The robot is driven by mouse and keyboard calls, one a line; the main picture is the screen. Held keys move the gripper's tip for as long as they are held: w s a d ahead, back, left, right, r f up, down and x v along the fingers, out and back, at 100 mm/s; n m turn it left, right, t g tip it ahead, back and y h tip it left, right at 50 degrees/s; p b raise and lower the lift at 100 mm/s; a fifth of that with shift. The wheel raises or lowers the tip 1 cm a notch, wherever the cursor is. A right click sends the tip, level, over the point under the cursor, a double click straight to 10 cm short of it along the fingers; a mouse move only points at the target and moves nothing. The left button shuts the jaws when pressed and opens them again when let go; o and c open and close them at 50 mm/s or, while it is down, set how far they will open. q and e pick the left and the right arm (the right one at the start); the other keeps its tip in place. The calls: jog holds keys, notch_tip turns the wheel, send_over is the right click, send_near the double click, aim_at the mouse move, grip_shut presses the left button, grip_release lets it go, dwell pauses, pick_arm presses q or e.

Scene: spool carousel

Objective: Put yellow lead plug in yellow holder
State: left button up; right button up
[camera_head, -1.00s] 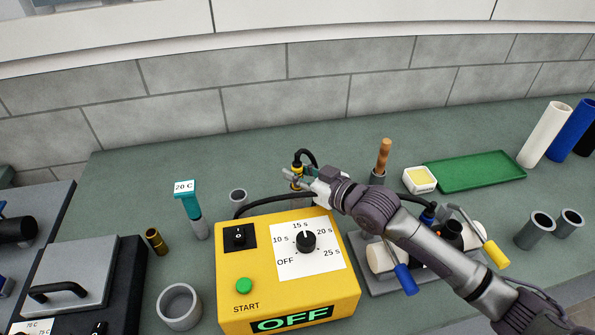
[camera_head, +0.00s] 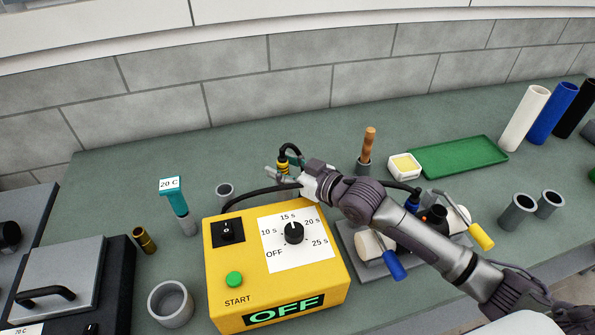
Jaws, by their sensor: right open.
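The yellow lead plug (camera_head: 282,164) is upright behind the yellow control box, with its black cable arching out of its top. My right gripper (camera_head: 276,174) reaches in from the right and is open at the plug, its fingers close around or beside it. The fingers hide the plug's lower part, so I cannot tell whether it sits in the yellow holder. I cannot make out the holder apart from the plug. My left gripper is out of view.
The yellow control box (camera_head: 225,290) reading OFF stands just in front. A clamp fixture with blue and yellow handles (camera_head: 395,264) lies under my right arm.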

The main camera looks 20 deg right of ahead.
jog(key=b+v, duration=0.2)
jog(key=v, duration=0.9)
jog(key=shift+s+d, duration=0.2)
jog(key=shift+s, duration=0.2)
